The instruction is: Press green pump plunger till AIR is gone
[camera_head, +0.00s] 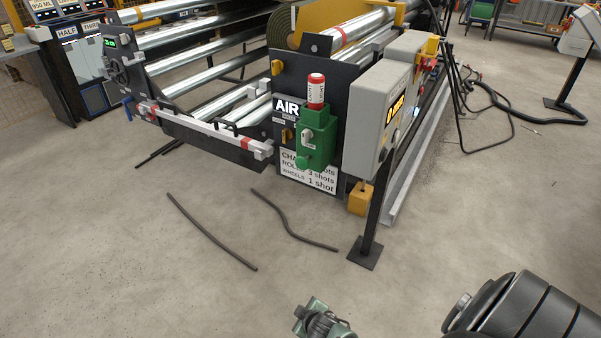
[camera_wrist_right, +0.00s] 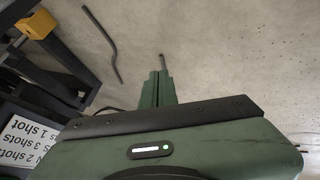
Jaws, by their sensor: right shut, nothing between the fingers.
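The green pump (camera_head: 318,145) is mounted upright on the near end of the roller machine. Its plunger, with a red and white labelled cap (camera_head: 316,90), stands up above the green body. My right gripper shows at the bottom of the head view (camera_head: 316,317), well in front of and below the pump. In the right wrist view its fingers (camera_wrist_right: 162,65) are together and empty over the floor; the pump is not visible there. My left gripper is out of view.
A grey control box (camera_head: 376,118) on a dark post stands right of the pump. A white shots placard (camera_head: 308,172) is below it; part shows in the wrist view (camera_wrist_right: 28,140). Dark hoses (camera_head: 212,232) lie on the floor. The concrete between gripper and machine is otherwise clear.

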